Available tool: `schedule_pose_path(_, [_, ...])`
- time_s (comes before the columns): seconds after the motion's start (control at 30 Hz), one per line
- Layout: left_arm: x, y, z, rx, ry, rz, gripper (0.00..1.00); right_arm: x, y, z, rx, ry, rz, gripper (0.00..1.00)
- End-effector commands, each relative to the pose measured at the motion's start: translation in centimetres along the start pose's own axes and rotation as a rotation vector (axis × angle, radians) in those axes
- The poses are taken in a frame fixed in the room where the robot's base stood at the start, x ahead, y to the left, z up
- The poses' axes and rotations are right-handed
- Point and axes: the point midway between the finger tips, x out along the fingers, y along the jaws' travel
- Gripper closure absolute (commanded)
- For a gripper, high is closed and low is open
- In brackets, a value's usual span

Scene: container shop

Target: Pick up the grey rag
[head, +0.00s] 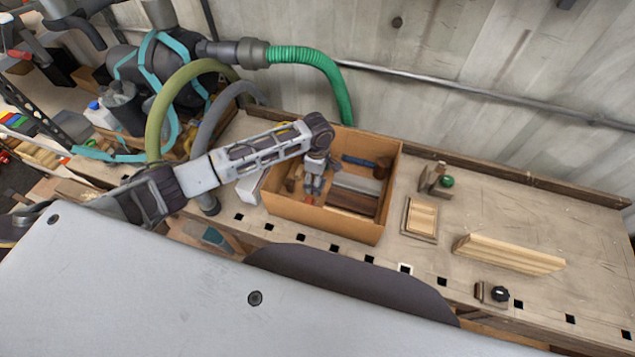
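An open cardboard box (325,221) stands on the workbench. My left arm comes in from the left, and my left gripper (312,187) points down inside the left part of the box. Its fingers are small in the picture, and I cannot tell whether they are open or shut. A pale grey flat strip (357,183) lies in the box to the right of the gripper; I cannot tell if it is the grey rag. No other clear rag shows, and the gripper hides part of the box floor. My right gripper is not in view.
The box also holds a dark brown block (352,201) and a blue-handled tool (358,162). Hoses and a vacuum crowd the left.

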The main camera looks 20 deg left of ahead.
Motion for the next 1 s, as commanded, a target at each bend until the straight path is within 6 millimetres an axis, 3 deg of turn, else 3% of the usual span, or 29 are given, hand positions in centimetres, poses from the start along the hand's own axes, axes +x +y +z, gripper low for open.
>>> schedule_pose_path(0.2, [1.21,0.00,0.02,0.001,0.000,0.001,0.14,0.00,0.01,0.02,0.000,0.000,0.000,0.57])
schedule_pose_path(0.63, [1.23,-0.02,0.04,0.001,0.000,0.001,0.14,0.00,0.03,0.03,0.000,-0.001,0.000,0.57])
schedule_pose_path(1.0, [1.23,-0.02,0.04,0.001,0.000,0.001,0.60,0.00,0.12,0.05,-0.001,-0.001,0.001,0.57])
